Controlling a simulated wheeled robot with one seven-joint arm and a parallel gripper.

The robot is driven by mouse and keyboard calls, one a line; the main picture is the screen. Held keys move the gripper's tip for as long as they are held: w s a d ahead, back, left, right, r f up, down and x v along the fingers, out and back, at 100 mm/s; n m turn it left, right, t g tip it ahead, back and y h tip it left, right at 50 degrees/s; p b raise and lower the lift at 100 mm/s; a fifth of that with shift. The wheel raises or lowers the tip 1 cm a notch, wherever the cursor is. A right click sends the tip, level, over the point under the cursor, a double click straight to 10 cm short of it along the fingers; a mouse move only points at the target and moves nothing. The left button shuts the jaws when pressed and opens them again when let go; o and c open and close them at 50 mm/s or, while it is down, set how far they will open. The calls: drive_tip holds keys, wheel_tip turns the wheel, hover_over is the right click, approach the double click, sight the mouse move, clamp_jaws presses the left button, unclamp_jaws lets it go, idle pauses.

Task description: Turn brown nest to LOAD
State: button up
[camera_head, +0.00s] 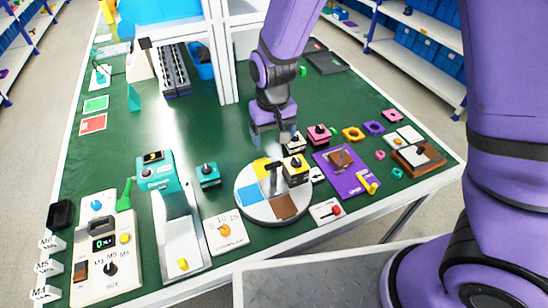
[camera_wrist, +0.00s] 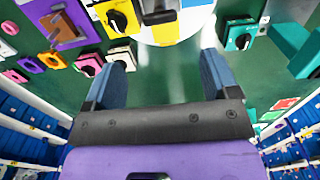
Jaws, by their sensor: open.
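A round white turntable (camera_head: 250,212) lies near the table's front edge. It carries a brown patch (camera_head: 286,206) at its front right, a blue patch (camera_head: 248,195) at left and a yellow patch (camera_head: 261,166) at the back. A black handle (camera_head: 272,175) stands up near its middle. In the wrist view, the turntable's edge (camera_wrist: 146,40) and the handle (camera_wrist: 158,13) show at the top; the brown patch is not visible there. My gripper (camera_head: 273,139) is open and empty behind the turntable, apart from the handle; its fingers also show in the wrist view (camera_wrist: 160,80). I cannot read a LOAD label.
A teal knob box (camera_head: 208,174) is at left, a purple board (camera_head: 343,185) at right. A white-framed post (camera_head: 222,60) rises behind. Green table is clear left of my gripper.

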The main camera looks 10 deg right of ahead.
sight(273, 163)
wheel_tip(273, 163, down, 11)
drive_tip(key=shift+r, duration=0.2)
idle(0.3)
drive_tip(key=shift+c, duration=0.2)
drive_tip(key=c, duration=1.2)
drive_tip(key=shift+c, duration=0.2)
